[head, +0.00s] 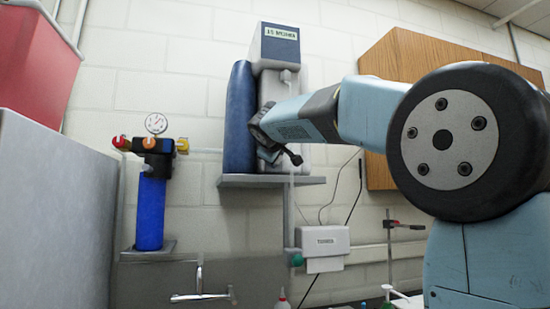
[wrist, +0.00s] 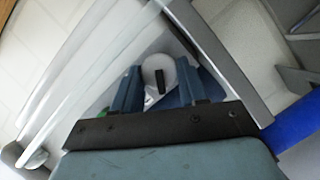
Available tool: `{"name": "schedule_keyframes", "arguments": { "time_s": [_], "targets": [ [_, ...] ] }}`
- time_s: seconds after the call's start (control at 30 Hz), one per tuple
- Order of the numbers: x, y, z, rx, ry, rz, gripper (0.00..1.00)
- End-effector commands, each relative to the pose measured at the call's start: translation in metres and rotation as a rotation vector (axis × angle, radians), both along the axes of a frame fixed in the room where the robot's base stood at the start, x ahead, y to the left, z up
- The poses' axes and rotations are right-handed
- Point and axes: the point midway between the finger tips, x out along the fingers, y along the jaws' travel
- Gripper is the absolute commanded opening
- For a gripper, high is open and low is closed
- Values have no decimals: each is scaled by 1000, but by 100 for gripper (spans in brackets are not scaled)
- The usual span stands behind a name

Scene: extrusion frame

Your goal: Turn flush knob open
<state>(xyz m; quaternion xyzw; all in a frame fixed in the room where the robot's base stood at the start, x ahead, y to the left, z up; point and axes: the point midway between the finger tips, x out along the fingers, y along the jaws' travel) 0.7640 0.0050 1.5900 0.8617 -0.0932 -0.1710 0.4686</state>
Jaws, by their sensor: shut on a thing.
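The flush knob (wrist: 160,66) shows in the wrist view as a white round disc with a short dark bar, roughly upright in the picture. My gripper (wrist: 159,80) has its two blue fingers on either side of the knob, shut on it. In the head view my gripper (head: 262,130) reaches the front of the tall grey water unit (head: 303,88) on the wall shelf. The arm's end hides the knob in that view. How far the knob is turned cannot be told.
A dark blue cylinder (head: 240,105) stands left of the unit on the shelf (head: 270,181). A wooden cabinet (head: 376,155) hangs at right, behind my arm. A gauge with a blue filter (head: 150,210) is at left. A white box (head: 322,240) is below the shelf.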

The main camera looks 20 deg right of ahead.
Motion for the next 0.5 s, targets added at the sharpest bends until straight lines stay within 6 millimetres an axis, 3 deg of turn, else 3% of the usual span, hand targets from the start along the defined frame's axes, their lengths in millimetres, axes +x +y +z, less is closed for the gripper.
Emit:
{"name": "schedule_keyframes", "arguments": {
  "time_s": [0.5],
  "targets": [
    [0,4,-7,-430,3,3,12]
  ]
}}
